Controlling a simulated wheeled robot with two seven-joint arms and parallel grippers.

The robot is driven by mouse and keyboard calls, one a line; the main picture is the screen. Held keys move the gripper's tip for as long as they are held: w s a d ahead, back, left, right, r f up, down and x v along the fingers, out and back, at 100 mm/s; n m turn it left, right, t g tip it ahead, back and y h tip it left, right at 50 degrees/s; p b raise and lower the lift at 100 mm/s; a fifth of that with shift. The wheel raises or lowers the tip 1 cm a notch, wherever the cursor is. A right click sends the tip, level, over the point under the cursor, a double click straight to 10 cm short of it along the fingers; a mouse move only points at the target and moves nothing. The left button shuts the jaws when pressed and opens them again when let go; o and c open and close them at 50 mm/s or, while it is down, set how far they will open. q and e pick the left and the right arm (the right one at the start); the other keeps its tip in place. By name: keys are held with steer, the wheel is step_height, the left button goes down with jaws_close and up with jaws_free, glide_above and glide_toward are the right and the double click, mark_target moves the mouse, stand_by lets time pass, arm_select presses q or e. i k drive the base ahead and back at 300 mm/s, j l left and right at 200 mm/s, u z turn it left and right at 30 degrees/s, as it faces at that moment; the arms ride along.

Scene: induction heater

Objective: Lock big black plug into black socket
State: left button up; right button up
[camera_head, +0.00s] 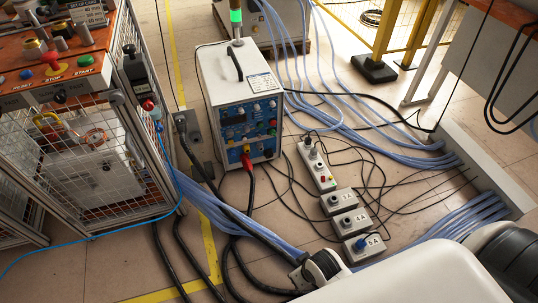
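The white power unit (226,85) stands on the floor at centre, its blue front panel facing me. A dark round fitting low on the panel's right side looks like the black socket (268,153). Left of it a red plug (247,163) sits in the panel. A thick black cable (225,190) has a dark, plug-like end (181,122) at a grey box left of the unit; I cannot tell whether it is the big black plug. The cable runs down to my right gripper (308,273) at bottom centre. My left gripper is not visible.
A mesh cage (95,150) with a control panel stands at left. Several small grey outlet boxes (349,222) and a power strip (317,165) stand right of the unit. Blue hoses (415,158) and loose black cables cover much of the floor.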

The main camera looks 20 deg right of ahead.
mark_target(180, 126)
steer(key=i+j+u, duration=0.1)
steer(key=i+j, duration=0.25)
steer(key=i+j+u, duration=0.1)
steer(key=i+j, duration=0.25)
steer(key=i, duration=0.2)
steer(key=i+j+u, duration=0.1)
steer(key=i+j, duration=0.2)
steer(key=i, duration=0.15)
